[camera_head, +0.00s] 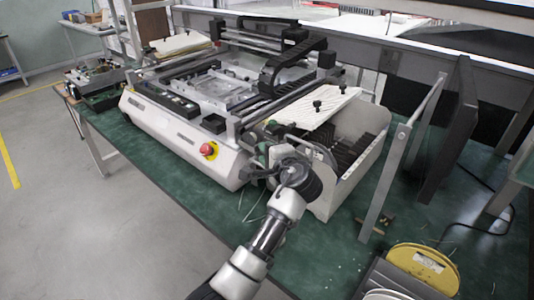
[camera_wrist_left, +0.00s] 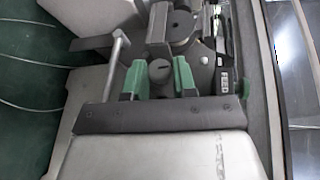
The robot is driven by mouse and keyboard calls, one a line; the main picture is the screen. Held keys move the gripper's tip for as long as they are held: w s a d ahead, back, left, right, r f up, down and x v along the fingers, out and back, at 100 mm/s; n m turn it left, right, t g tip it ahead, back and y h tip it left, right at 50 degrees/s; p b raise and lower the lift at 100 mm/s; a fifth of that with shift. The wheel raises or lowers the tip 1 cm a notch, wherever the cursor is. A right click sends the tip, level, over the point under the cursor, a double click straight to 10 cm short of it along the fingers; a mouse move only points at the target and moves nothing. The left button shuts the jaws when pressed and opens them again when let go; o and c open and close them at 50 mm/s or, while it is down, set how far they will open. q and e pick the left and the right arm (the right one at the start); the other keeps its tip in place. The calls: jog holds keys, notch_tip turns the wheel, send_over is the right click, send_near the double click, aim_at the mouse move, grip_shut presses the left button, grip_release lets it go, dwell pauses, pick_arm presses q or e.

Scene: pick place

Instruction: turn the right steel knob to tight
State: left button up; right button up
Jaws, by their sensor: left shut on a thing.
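The steel knob (camera_wrist_left: 160,71) is a small round grey piece in the left wrist view, on the side of the machine. The green fingers of my left gripper (camera_wrist_left: 160,83) are on either side of it, shut on it. In the head view my left arm reaches up from the bottom to the front right of the white machine (camera_head: 185,135). There the wrist hides most of the gripper and the knob. I cannot read any tightness mark. My right gripper is in neither view.
A red emergency button (camera_head: 209,149) on a yellow base sits on the machine's front, left of my wrist. A slotted feeder bank (camera_head: 350,150) is close on the right. A grey metal post (camera_head: 385,185) and a yellow reel (camera_head: 422,265) stand further right on the green bench (camera_head: 320,255).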

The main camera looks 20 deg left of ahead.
pick_arm(q)
jog(key=m+t+y+b, duration=0.1)
jog(key=y+b, duration=0.1)
jog(key=b, duration=0.1)
jog(key=f+m+t+y+b, duration=0.1)
jog(key=t+b, duration=0.1)
jog(key=shift+t+y+b, duration=0.3)
jog(key=shift+y+b, duration=0.1)
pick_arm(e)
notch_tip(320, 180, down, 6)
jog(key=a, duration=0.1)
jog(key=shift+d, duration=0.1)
pick_arm(q)
jog(key=o, duration=0.9)
jog(key=shift+a, duration=0.15)
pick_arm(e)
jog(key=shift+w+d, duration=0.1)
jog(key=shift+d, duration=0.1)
pick_arm(q)
jog(key=b+v, duration=0.1)
jog(key=v, duration=0.9)
jog(key=shift+s+d, duration=0.25)
jog(key=shift+d, duration=0.1)
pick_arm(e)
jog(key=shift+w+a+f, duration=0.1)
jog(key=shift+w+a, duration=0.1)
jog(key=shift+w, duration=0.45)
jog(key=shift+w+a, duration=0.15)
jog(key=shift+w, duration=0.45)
